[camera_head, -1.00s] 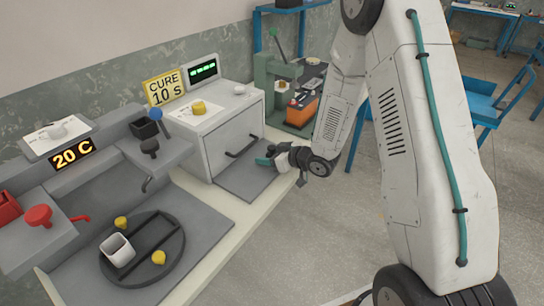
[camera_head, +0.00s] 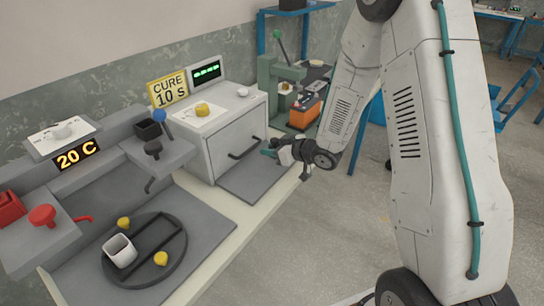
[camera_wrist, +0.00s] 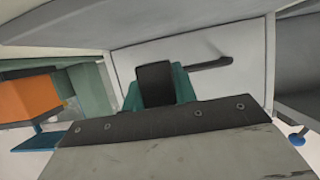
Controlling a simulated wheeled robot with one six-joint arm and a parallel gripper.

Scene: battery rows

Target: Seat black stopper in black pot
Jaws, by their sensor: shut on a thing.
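My gripper (camera_head: 270,152) is in front of the white oven's lower door, above the grey mat. In the wrist view its teal fingers close on a black block (camera_wrist: 155,85). I cannot tell whether this block is the black pot or the black stopper. In the head view the held block is hardly visible. A black square cup (camera_head: 148,130) sits on the grey ledge at left, with a dark round knob (camera_head: 153,148) in front of it. I cannot tell whether either is the task's pot or stopper.
The white oven (camera_head: 228,130) has a dark door handle. A green press (camera_head: 285,80) and an orange box (camera_head: 304,112) stand beyond. Open floor lies right of the bench.

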